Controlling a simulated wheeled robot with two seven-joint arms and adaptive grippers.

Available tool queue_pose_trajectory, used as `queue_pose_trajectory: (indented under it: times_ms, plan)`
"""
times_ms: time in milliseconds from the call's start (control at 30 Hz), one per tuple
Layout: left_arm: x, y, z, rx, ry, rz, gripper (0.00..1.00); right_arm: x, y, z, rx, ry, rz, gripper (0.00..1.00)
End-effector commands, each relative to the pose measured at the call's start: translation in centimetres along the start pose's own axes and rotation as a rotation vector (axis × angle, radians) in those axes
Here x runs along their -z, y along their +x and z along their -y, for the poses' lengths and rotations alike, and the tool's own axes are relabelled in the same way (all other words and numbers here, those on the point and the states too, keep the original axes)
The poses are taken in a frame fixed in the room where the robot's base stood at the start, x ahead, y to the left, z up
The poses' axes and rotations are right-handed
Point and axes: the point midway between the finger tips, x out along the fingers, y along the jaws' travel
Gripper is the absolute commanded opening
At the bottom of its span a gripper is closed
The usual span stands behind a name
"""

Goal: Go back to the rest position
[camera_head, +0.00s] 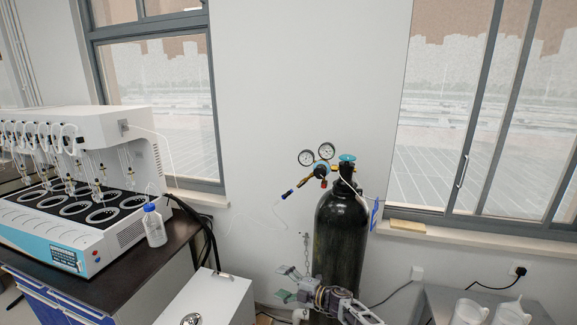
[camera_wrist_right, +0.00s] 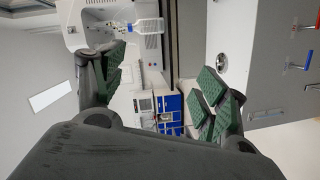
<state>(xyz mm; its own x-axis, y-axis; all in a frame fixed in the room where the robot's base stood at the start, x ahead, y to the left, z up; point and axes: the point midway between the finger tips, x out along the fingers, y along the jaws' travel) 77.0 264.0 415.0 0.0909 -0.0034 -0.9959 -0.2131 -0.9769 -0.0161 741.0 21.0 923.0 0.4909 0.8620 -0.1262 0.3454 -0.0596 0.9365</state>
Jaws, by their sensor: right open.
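My right gripper (camera_head: 286,284) is low in the middle of the head view, in front of the black gas cylinder (camera_head: 340,235). Its arm comes up from the bottom edge. In the right wrist view my right gripper (camera_wrist_right: 162,88) has its two green-padded fingers wide apart, with nothing between the pads. My left gripper is not in view.
A white multi-station distiller (camera_head: 75,165) and a blue-capped bottle (camera_head: 154,226) stand on the dark bench at left. A white box (camera_head: 210,298) is left of my gripper. Gauges (camera_head: 317,154) top the cylinder. White containers (camera_head: 490,311) sit on a grey table at lower right.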

Motion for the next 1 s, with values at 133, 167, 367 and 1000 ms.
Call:
queue_pose_trajectory:
  times_ms: [133,167,367,1000]
  plan:
    - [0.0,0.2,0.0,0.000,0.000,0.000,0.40,-1.6,-1.6,4.8,-0.022,0.136,0.102,0.73]
    - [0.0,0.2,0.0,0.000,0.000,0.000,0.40,-1.9,-2.0,5.8,-0.026,0.163,0.123,0.73]
    - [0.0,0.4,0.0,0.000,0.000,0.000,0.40,-3.6,-4.9,12.5,-0.043,0.338,0.268,0.73]
    - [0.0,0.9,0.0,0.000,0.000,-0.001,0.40,-3.5,-19.0,37.0,-0.010,0.878,0.762,0.73]
